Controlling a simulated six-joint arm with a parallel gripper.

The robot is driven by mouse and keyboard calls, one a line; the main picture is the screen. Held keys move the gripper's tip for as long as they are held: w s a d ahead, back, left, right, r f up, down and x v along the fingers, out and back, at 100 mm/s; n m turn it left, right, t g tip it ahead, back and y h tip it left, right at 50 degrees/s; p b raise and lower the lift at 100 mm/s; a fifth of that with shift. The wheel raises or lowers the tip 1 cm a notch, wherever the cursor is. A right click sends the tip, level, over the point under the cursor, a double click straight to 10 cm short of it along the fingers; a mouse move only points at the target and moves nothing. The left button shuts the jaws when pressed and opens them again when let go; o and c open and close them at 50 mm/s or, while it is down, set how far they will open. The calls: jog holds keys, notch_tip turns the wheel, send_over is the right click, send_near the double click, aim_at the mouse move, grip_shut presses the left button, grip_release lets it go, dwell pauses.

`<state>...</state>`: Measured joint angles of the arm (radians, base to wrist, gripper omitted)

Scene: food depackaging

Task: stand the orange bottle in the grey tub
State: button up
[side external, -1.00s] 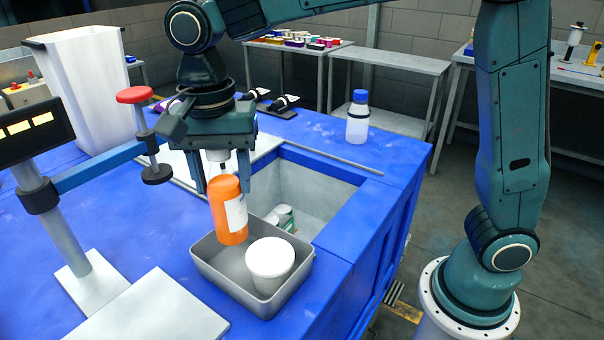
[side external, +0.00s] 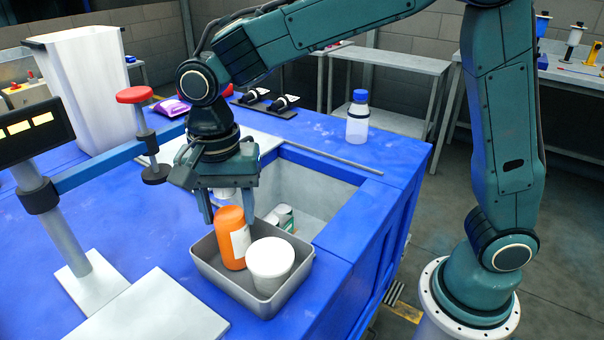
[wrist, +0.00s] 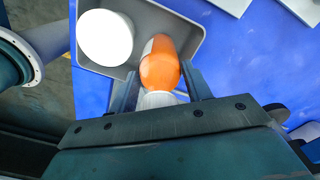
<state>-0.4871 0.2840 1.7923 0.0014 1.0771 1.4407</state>
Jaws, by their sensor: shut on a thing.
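The orange bottle (side external: 234,247), with a white label, is inside the grey tub (side external: 216,275). It looks close to upright with a slight lean, and I cannot tell whether its base rests on the tub floor. A white cup (side external: 270,262) stands in the tub just right of the bottle. My gripper (side external: 229,214) points down from above, shut on the orange bottle with one finger on each side of its upper part. In the wrist view the bottle (wrist: 160,66) lies between the fingers, beside the round white cup (wrist: 104,38) in the tub (wrist: 165,20).
An open bin (side external: 318,190) holding small packages is sunk in the blue table behind the tub. A clear bottle with a blue cap (side external: 358,118) stands at the back right. A post with a red knob (side external: 134,95) and a white board (side external: 150,312) are left of the tub.

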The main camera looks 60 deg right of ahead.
jog(key=o, duration=1.2)
jog(key=shift+f, duration=0.1)
jog(key=shift+c, duration=0.2)
notch_tip(320, 180, up, 12)
jog(key=shift+r, duration=0.1)
jog(key=shift+d+r, duration=0.1)
dwell(0.4)
